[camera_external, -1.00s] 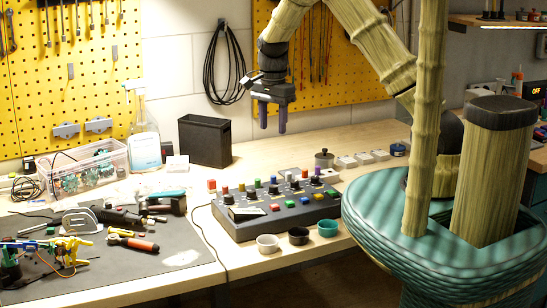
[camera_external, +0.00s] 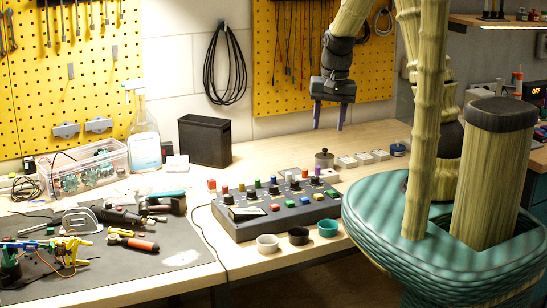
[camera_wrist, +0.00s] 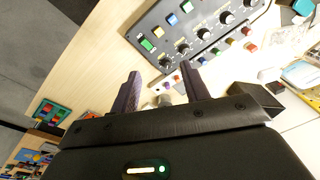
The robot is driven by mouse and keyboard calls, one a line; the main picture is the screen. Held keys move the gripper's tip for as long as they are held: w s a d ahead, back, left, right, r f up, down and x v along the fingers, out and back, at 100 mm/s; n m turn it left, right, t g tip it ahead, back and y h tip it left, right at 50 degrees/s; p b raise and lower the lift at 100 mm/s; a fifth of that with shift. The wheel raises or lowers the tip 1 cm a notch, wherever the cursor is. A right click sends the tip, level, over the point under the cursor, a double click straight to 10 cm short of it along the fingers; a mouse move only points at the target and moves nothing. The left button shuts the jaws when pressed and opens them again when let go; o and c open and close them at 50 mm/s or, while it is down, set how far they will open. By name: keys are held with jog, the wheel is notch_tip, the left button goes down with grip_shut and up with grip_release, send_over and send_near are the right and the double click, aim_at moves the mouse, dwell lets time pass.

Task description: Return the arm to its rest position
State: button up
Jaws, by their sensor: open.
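My gripper (camera_external: 328,116) hangs in the air above the back right of the bench, fingers pointing down. It is open, with a clear gap between its two purple fingers and nothing held. My arm rises from the gripper out of the top of the outside view. In the wrist view my gripper (camera_wrist: 162,92) shows its two fingers apart, with the bench and the control box beyond them.
A control box (camera_external: 240,228) with colored buttons and knobs stands on the bench, left of and below my gripper. A black bin (camera_external: 205,142) stands further left. The space around the gripper is clear.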

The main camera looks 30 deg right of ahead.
jog(key=s+d+n+t, duration=0.1)
jog(key=s+d+n, duration=0.2)
jog(key=s+n, duration=0.2)
jog(key=s, duration=0.2)
jog(key=shift+s+r, duration=0.2)
jog(key=shift+s, duration=0.15)
dwell(0.6)
